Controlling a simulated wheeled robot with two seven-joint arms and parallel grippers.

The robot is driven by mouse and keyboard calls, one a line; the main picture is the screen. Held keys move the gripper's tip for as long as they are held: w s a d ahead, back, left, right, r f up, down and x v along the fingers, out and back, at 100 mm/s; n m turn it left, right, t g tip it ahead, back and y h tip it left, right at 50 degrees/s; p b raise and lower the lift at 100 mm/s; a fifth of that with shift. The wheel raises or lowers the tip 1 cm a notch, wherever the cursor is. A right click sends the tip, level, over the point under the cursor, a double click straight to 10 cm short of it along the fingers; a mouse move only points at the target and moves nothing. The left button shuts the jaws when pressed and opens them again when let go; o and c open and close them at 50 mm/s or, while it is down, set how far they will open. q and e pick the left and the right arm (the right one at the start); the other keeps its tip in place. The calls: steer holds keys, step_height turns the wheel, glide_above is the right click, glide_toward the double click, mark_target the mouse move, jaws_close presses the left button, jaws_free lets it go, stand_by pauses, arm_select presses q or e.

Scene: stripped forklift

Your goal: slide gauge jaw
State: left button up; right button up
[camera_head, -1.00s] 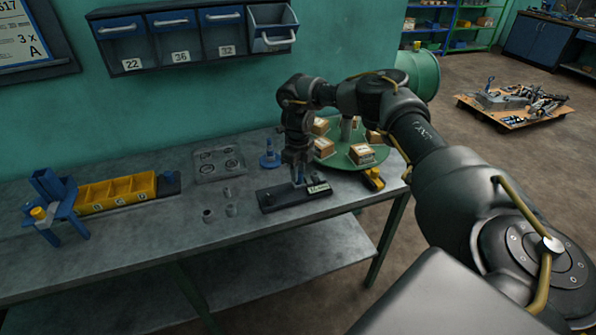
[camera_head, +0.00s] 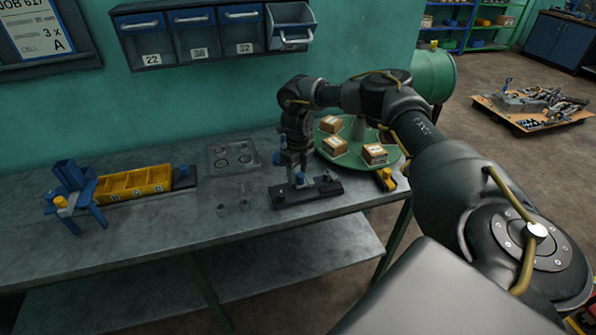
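The gauge (camera_head: 318,193) is a long dark base lying near the front of the bench. My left gripper is out of view.
A green round stand (camera_head: 352,157) with boxes is just behind and right of the gauge. A blue post (camera_head: 280,158) stands close behind the gripper. A grey plate (camera_head: 233,156), small sleeves (camera_head: 222,210), a yellow bin row (camera_head: 135,184) and a blue fixture (camera_head: 76,190) lie left.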

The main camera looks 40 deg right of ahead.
mark_target(298, 175)
steer(key=shift+s+d, duration=0.1)
steer(key=shift+d, duration=0.05)
steer(key=shift+r, duration=0.45)
step_height(298, 175, up, 5)
steer(key=shift+f+b, duration=0.1)
steer(key=shift+b, duration=0.8)
step_height(298, 175, up, 5)
steer(key=shift+r+p, duration=0.1)
steer(key=shift+p, duration=0.2)
